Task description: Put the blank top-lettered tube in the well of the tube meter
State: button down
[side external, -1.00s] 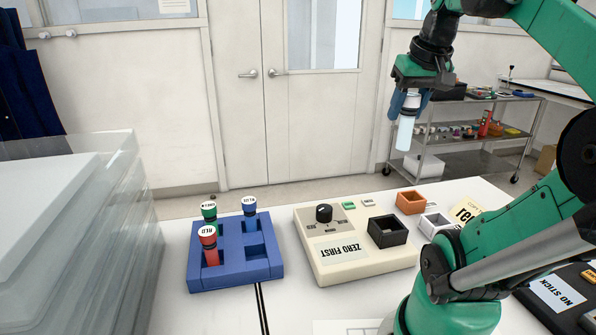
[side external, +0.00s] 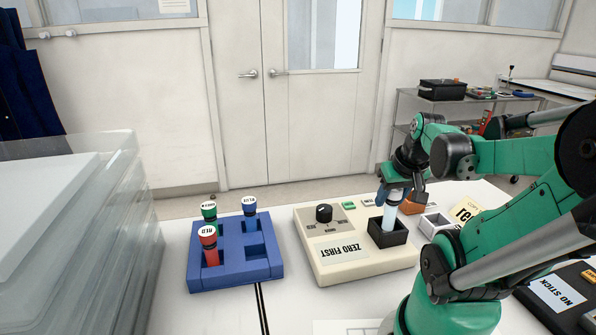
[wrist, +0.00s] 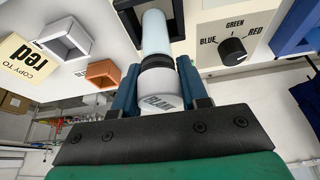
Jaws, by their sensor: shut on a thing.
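The blank tube (side external: 390,209) is pale blue-white, with a white top lettered BLANK and a dark band that show in the wrist view (wrist: 158,92). My gripper (side external: 394,190) is shut on its top and holds it upright. The tube's lower end is inside the black square well (side external: 401,237) of the cream tube meter (side external: 340,271). The well's near wall hides the tube's bottom, so I cannot tell whether it touches the floor. The meter carries a dial (side external: 323,213) and a ZERO FIRST label.
A blue rack (side external: 234,279) at the left holds red, green and blue-topped tubes; its front right slot is empty. An orange box (wrist: 103,73) and a white box (side external: 432,222) stand right of the meter. Stacked clear bins fill the far left.

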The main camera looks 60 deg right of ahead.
jog(key=shift+f, duration=0.95)
jog(key=shift+f, duration=0.1)
jog(key=shift+c, duration=2.3)
grip_release()
jog(key=shift+v, duration=3.8)
jog(key=w+a+f+n+t+y, duration=0.2)
jog(key=w+a+n, duration=0.7)
jog(key=w+a, duration=0.6)
jog(key=a+t+y, duration=0.1)
jog(key=a+t, duration=0.1)
jog(key=a, duration=0.1)
jog(key=shift+n, duration=0.3)
